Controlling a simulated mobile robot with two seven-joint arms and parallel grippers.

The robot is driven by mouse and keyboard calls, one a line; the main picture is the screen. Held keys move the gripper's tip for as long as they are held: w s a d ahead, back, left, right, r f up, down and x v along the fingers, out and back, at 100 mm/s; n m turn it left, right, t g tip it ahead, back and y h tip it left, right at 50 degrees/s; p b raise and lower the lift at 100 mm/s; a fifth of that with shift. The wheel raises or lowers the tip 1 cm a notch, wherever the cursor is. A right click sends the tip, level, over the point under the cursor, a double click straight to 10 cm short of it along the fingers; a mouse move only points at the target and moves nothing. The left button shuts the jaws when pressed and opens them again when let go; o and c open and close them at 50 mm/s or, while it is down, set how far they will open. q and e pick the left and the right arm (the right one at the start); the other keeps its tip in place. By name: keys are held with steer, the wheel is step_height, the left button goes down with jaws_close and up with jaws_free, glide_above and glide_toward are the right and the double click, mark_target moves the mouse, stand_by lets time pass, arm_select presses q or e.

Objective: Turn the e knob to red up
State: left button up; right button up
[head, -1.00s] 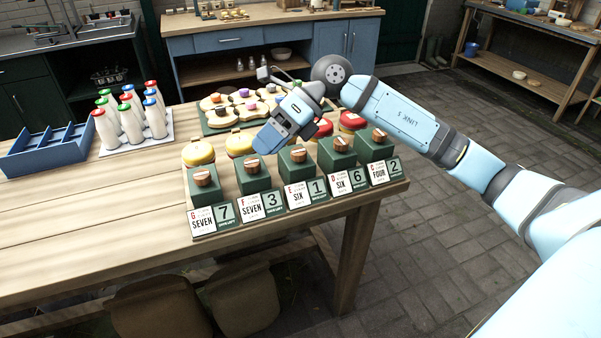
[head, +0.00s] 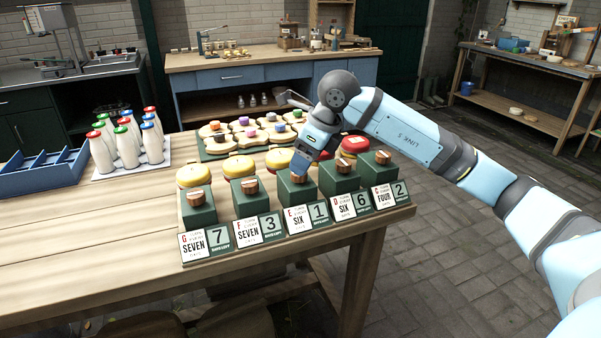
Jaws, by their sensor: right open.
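The E knob (head: 298,178) is a brown wooden knob on top of a green block (head: 297,195), third from the left in a row of similar blocks. Its card (head: 299,220) below carries an E and the word SIX, with a 1 beside it. My right gripper (head: 302,168) is open, pointing down right at the E knob, and partly hides it. I cannot tell whether the fingers touch the knob. Any red mark on the knob is too small or hidden to see. My left gripper is not in view.
The neighbouring F knob (head: 249,186) and D knob (head: 343,165) stand close on either side. Yellow and red cheeses (head: 238,167) sit behind the blocks. Milk bottles (head: 126,146) and a blue crate (head: 42,172) stand at the left. The table's front left is bare.

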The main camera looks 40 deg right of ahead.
steer(key=shift+x, duration=1.75)
steer(key=c, duration=0.9)
